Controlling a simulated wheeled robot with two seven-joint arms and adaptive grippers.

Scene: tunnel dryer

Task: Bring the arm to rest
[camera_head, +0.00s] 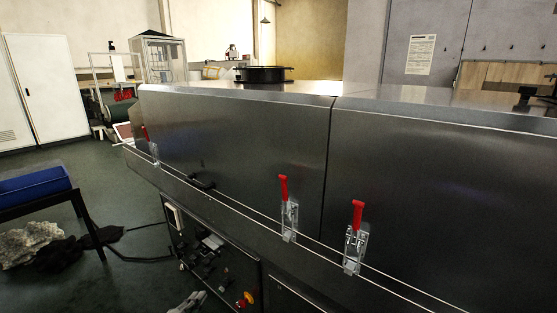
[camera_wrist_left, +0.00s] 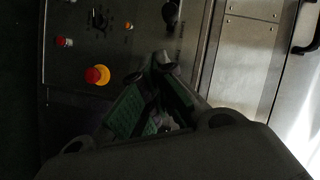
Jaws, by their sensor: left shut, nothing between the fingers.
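My left gripper (camera_head: 188,303) shows only as a small grey piece at the bottom edge of the head view, low in front of the dryer's lower side. In the left wrist view my left gripper (camera_wrist_left: 152,72) is shut and empty, its two dark fingers with green pads drawn together toward the tips. It points at a dark control panel (camera_wrist_left: 115,45) with a red and yellow stop button (camera_wrist_left: 97,75) just left of the fingertips. I cannot tell how far off the panel is. My right gripper is in neither view.
The long metal dryer (camera_head: 230,135) fills the middle and right, with red-handled latches (camera_head: 357,220) along its side. A blue crate (camera_head: 34,188) on a dark table stands at left, grey cloth (camera_head: 28,243) below it. Green floor (camera_head: 130,195) between table and dryer is mostly clear.

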